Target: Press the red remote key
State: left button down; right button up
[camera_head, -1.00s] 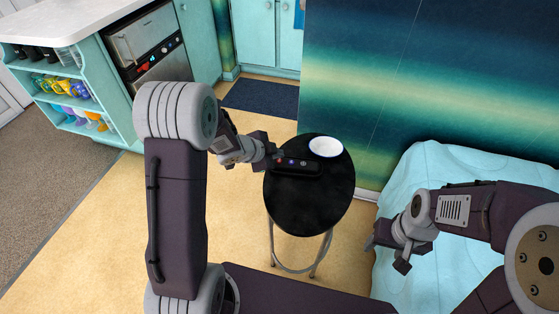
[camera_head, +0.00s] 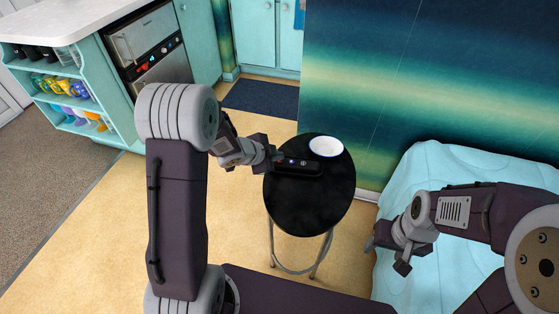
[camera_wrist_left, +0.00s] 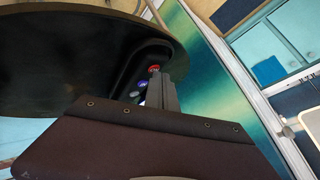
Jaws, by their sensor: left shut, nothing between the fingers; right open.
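The black remote (camera_head: 309,168) lies on the round black table (camera_head: 312,205), with small coloured keys on its top. In the left wrist view the red key (camera_wrist_left: 153,69) is at the far end of a row, beyond a blue key (camera_wrist_left: 142,84). My left gripper (camera_head: 275,156) is shut and empty at the left end of the remote. In the left wrist view its fingertips (camera_wrist_left: 164,76) are right beside the red key; I cannot tell whether they touch it. My right gripper (camera_head: 386,255) is open and empty, over the light-blue bed, away from the table.
A white bowl (camera_head: 326,147) with a blue rim stands behind the remote on the table. A patterned wall (camera_head: 400,85) rises behind the table. The light-blue bed (camera_head: 440,160) is at the right. Teal shelves (camera_head: 75,95) and an oven stand at the back left.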

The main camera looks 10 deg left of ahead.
dwell(0.4)
pick_arm(q)
jog(key=shift+r+p, duration=0.7)
jog(key=shift+p, duration=0.15)
jog(key=shift+r, duration=0.1)
notch_tip(320, 180, up, 5)
jog(key=p, duration=0.5)
dwell(0.3)
